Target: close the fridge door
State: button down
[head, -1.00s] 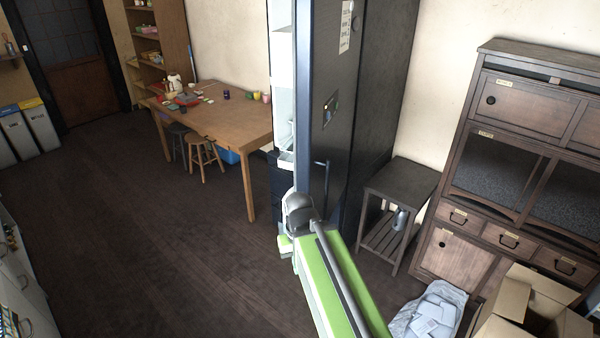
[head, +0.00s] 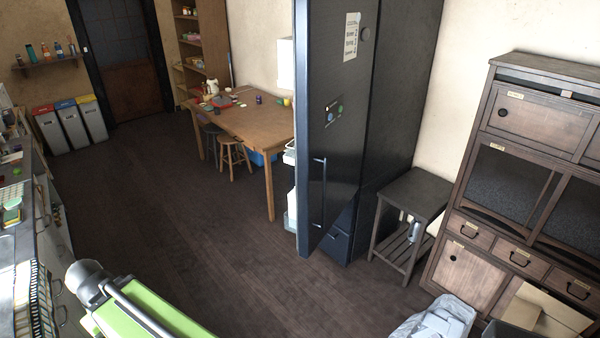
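The tall dark fridge (head: 408,90) stands against the back wall, right of centre in the head view. Its door (head: 340,75) stands open, swung out into the room, with its dark outer face turned toward me. A vertical bar handle (head: 318,195) is low on that face, near the left edge. White inner shelves show past the door's left edge. A dark drawer front (head: 340,240) shows below. How wide the door is open is hard to tell. My green arm link is at the lower left, well apart from the door. My gripper is out of view.
A slatted side table (head: 412,205) and a wooden cabinet (head: 500,180) stand right of the fridge, with a cardboard box (head: 545,310) and pale bag (head: 440,322) in front. A wooden table (head: 235,125) with stools is behind left. A counter (head: 20,225) lines the left. The middle floor is clear.

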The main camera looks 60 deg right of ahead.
aim_at(328, 60)
jog(key=u, duration=0.2)
jog(key=k, duration=1.6)
jog(key=z, duration=0.7)
jog(key=i, duration=0.95)
